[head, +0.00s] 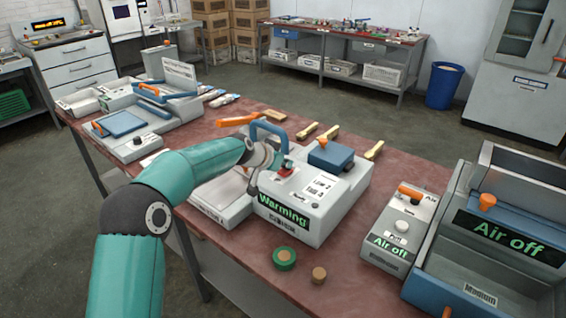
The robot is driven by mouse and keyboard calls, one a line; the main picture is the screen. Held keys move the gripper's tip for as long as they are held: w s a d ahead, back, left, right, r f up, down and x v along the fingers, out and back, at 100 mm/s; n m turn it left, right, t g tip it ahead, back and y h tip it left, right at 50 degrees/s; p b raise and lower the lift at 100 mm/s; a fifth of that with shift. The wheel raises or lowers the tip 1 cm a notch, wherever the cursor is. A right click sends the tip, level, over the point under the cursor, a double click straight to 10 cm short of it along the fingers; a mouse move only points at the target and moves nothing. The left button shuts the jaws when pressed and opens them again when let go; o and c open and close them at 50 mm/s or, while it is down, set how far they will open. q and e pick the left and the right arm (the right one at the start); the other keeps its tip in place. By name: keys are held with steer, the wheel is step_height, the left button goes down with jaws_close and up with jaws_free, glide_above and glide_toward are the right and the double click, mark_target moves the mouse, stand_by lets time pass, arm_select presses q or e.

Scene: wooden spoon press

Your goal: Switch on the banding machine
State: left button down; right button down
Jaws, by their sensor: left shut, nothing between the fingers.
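A light grey machine with a green "Warming" display (283,212) stands on the reddish table; I take it as the banding machine, though the small label under the display is too small to read. A red switch (286,171) sits on its top, beside a blue arched handle (270,128). My left gripper (279,164) is over the machine's top left side, close to the red switch. It is shut and empty. I cannot tell whether it touches the switch, as the wrist hides part of that area. My right gripper is not in view.
To the right stand a small unit reading "Air off" (389,243) and a larger blue-grey machine (510,236) also reading "Air off". A green roll (284,258) and a brown roll (319,274) lie in front. Another blue-topped machine (118,123) stands at the left. Bare tabletop (335,250) shows between the machines.

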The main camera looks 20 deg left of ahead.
arm_select(q)
steer(key=shift+w+r, duration=0.15)
steer(key=shift+w, duration=0.1)
steer(key=shift+r, duration=0.1)
steer(key=shift+w+r+p, duration=0.1)
steer(key=shift+r+p, duration=0.1)
steer(key=shift+p, duration=0.1)
steer(key=r+p, duration=0.3)
steer(key=shift+w+d+r, duration=0.1)
steer(key=shift+w+r, duration=0.2)
steer(key=shift+r, duration=0.1)
step_height(320, 180, up, 7)
steer(key=b, duration=0.3)
glide_above(277, 180)
steer(key=shift+s+r, duration=0.25)
steer(key=shift+s, duration=0.1)
steer(key=shift+r+p, duration=0.1)
steer(key=shift+p, duration=0.25)
